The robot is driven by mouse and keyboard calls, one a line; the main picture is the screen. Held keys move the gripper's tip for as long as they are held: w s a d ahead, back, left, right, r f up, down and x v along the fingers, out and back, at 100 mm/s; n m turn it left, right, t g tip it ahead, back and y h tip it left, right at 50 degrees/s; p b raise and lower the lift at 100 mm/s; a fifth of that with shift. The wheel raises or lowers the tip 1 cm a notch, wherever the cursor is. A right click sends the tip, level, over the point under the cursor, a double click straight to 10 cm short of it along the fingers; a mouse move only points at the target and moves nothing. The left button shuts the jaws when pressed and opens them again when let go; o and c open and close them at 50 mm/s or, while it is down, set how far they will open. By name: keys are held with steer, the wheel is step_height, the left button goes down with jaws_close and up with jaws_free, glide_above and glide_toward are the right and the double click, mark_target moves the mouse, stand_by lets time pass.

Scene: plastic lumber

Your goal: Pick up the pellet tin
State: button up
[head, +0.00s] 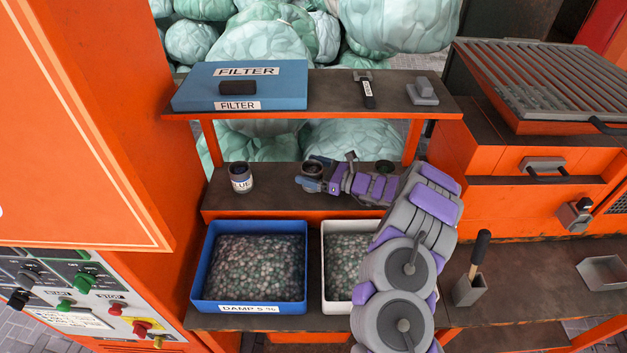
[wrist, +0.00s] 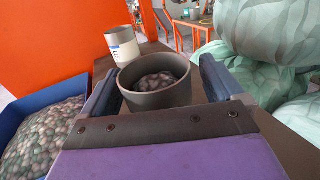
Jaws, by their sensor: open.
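The pellet tin (wrist: 157,99) is a dark grey open cup with grey-brown pellets inside. It stands upright in the wrist view, between the two open jaws of my gripper (wrist: 158,82). In the head view the tin (head: 313,169) sits on the middle shelf, partly hidden by my gripper (head: 311,179), which reaches in from the right. The jaws flank the tin; whether either touches it I cannot tell. A second tin (head: 240,178), with a white label that reads like "BLUE", stands to the left on the same shelf; it also shows in the wrist view (wrist: 122,45).
Below are a blue bin (head: 207,225) labelled "DAMP 5%" and a white bin (head: 352,226), both holding pellets. Above, a shelf (head: 330,97) carries a blue filter box (head: 285,87). Shelf posts flank the opening. Wrapped green bales (wrist: 262,100) rise close on the right in the wrist view.

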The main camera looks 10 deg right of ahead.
steer(key=shift+x, duration=0.95)
steer(key=shift+s, duration=0.15)
steer(key=shift+c, duration=0.3)
steer(key=shift+d, duration=0.15)
steer(key=c, duration=1)
